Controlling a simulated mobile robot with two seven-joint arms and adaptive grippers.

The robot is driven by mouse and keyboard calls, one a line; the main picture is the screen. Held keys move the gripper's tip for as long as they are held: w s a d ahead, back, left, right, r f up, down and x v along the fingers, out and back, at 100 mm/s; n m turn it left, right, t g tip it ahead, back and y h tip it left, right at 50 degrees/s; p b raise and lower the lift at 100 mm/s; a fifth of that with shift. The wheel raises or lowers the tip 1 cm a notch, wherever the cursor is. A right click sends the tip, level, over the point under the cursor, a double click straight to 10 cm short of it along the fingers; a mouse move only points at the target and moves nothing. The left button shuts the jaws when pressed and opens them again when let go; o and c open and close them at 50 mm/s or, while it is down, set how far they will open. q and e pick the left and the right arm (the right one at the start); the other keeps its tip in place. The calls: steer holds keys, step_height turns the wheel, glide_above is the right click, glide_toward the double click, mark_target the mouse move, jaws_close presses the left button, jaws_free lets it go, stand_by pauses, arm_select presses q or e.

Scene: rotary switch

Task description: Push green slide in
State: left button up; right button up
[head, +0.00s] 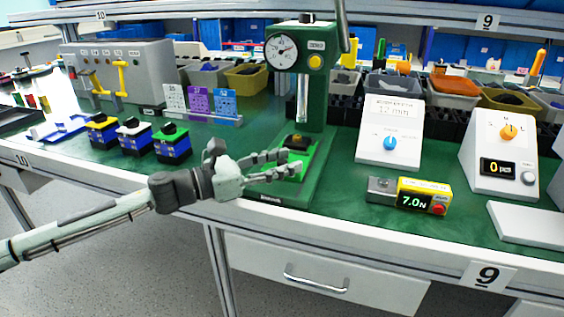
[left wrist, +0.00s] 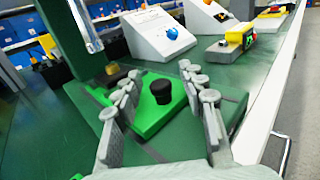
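The bright green slide (left wrist: 150,118) lies on the darker green base of the press (head: 312,125), with a black round knob (left wrist: 161,91) standing on it. In the head view the slide (head: 309,150) is partly covered by my fingers. My left gripper (head: 287,165) reaches in from the left at the front of the press base. In the left wrist view its fingers (left wrist: 162,80) are spread, one on each side of the knob. A gap shows between the fingers and the knob. My right gripper is in neither view.
The press spindle (head: 303,98) hangs above the slide.

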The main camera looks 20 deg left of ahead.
arm_select(q)
steer(key=v, duration=1)
steer(key=shift+f, duration=0.1)
steer(key=shift+v, duration=1)
